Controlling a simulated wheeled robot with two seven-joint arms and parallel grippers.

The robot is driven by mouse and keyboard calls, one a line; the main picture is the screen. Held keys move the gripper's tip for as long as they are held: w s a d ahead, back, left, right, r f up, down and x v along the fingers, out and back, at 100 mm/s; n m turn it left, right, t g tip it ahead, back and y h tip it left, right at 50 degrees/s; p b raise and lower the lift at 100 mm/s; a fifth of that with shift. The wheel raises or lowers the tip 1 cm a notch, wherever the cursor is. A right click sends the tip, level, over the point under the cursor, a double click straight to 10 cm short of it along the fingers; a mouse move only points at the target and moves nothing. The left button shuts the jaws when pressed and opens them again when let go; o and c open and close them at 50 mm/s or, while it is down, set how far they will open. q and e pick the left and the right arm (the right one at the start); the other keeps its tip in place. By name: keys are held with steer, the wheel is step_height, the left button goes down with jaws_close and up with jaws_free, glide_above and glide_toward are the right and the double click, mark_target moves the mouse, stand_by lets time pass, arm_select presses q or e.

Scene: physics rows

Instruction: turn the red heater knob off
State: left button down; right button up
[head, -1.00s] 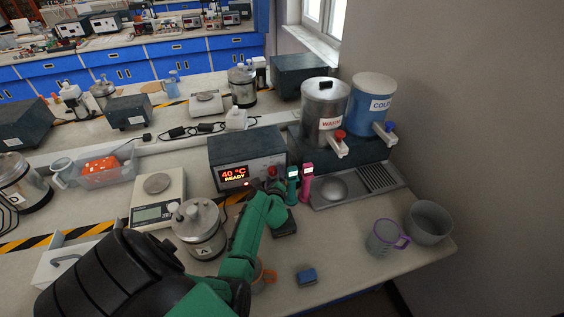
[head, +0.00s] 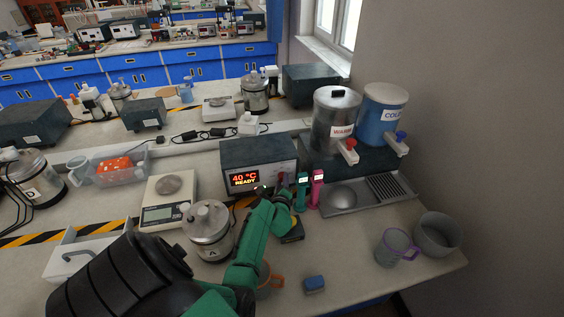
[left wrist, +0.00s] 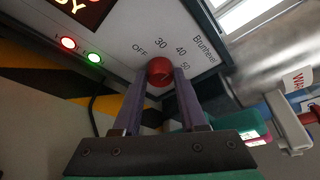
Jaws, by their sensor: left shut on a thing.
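The heater (head: 255,152) is a dark box with a pale front panel, and its display (head: 244,179) reads 40 °C READY. In the left wrist view the round red knob (left wrist: 160,66) sits on that panel, with OFF, 30, 40 and 50 printed around it. My left gripper (left wrist: 160,76) is shut on the knob, one purple finger on each side. I cannot make out a pointer mark on the knob. In the head view my left gripper (head: 277,190) is at the panel's right part and largely covers the knob. My right gripper is not in view.
Green and pink upright items (head: 317,188) stand close right of my gripper. A steel WARM tank (head: 334,120) and a blue COLD tank (head: 382,115) stand behind. A flask marked A (head: 208,232) and an orange-handled mug (head: 270,280) flank my forearm.

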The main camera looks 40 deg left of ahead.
arm_select(q)
steer(key=n+b, duration=0.1)
steer(key=n+t+b, duration=0.1)
steer(key=n, duration=0.1)
steer(key=n+t+b, duration=0.1)
steer(key=shift+f, duration=0.25)
steer(key=shift+r+n, duration=0.1)
steer(key=shift+n, duration=0.2)
stand_by(0.3)
steer(key=c, duration=0.6)
jaws_free()
steer(key=shift+o, duration=0.8)
steer(key=shift+w, duration=0.25)
steer(key=shift+s, duration=0.1)
